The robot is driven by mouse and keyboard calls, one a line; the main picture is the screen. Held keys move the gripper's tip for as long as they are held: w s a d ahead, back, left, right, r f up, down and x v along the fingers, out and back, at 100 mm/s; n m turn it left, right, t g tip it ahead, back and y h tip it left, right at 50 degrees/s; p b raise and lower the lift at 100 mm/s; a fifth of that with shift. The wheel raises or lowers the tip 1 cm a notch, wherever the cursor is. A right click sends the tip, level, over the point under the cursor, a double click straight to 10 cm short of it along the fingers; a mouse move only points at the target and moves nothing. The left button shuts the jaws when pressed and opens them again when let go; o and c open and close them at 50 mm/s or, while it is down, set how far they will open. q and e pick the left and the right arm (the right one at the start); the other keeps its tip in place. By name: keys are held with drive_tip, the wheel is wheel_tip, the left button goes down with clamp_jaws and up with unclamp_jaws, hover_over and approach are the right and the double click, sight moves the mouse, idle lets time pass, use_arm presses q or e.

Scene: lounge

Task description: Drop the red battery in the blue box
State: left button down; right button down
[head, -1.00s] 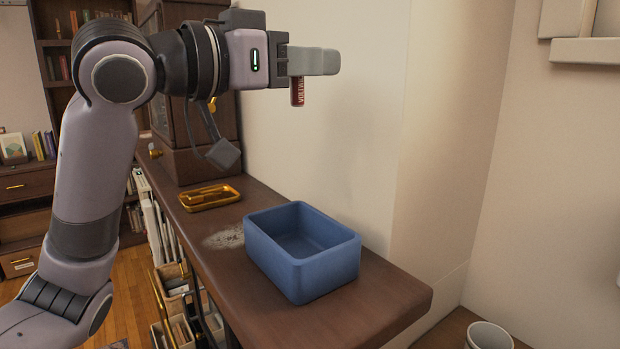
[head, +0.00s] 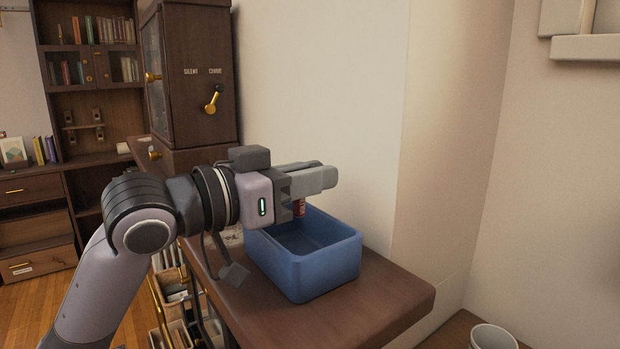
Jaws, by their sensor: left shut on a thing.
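The blue box (head: 312,275) stands open on the brown wooden shelf top. My left gripper (head: 312,180) is over the back part of the box, its fingers pointing right. It is shut on the red battery (head: 299,208), which hangs upright below the fingers. Only a short part of the battery shows. Its lower end appears at or near the height of the box's back rim; I cannot tell how far it is inside. The visible floor of the box looks empty. My right gripper is not in view.
A dark wooden cabinet (head: 192,75) with a brass lever stands at the back of the shelf top (head: 385,300). The wall runs close behind the box. A white bin (head: 492,337) is at lower right. The shelf top right of the box is clear.

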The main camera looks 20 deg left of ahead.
use_arm(q)
drive_tip(key=shift+f, duration=0.65)
drive_tip(key=c, duration=1.1)
unclamp_jaws()
drive_tip(key=shift+o, duration=0.2)
drive_tip(key=shift+r, duration=0.15)
drive_tip(key=r+b+v, duration=0.1)
drive_tip(key=b+v, duration=0.1)
drive_tip(key=v, duration=1)
